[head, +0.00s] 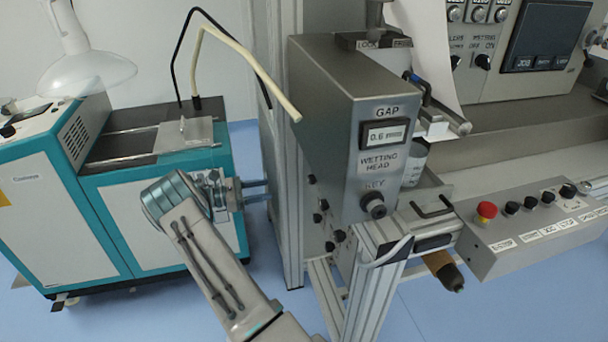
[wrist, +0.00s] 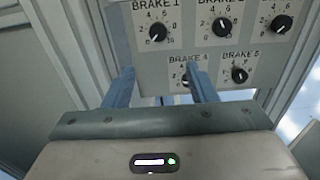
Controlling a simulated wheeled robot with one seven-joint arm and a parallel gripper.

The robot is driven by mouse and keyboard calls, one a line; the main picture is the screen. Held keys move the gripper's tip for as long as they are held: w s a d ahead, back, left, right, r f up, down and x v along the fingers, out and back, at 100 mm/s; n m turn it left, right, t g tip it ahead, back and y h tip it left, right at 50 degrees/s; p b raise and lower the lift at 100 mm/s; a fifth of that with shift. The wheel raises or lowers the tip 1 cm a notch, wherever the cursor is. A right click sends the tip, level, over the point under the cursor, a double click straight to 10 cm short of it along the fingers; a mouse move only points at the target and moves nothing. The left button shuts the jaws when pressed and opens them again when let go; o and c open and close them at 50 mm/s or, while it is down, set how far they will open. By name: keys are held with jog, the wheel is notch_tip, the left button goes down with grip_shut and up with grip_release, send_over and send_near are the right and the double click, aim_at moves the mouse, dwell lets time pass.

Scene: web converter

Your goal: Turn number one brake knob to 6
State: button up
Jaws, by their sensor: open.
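The number one brake knob (wrist: 158,32) is a black round knob on a grey panel in the wrist view, under the label BRAKE 1, with a numbered scale around it. Its white mark seems to point to the lower left, near 0, but it is small. My gripper (wrist: 160,76) is open and empty, its two blue-grey fingers apart below the knob in the picture and not around it. In the head view my gripper (head: 257,190) reaches toward the left side of the machine frame.
Other brake knobs are close by: one to the right (wrist: 222,27), another at the upper right (wrist: 281,24), and two in the lower row, BRAKE 4 (wrist: 186,82) partly behind my right finger and BRAKE 5 (wrist: 239,75). A metal upright (head: 283,150) stands beside my gripper. A teal cabinet (head: 165,220) stands at left.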

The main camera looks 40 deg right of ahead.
aim_at(309, 181)
jog(key=x, duration=1.4)
jog(key=shift+w+r+p, duration=0.1)
jog(key=shift+w+p, duration=0.05)
jog(key=shift+p, duration=0.15)
jog(key=c, duration=1)
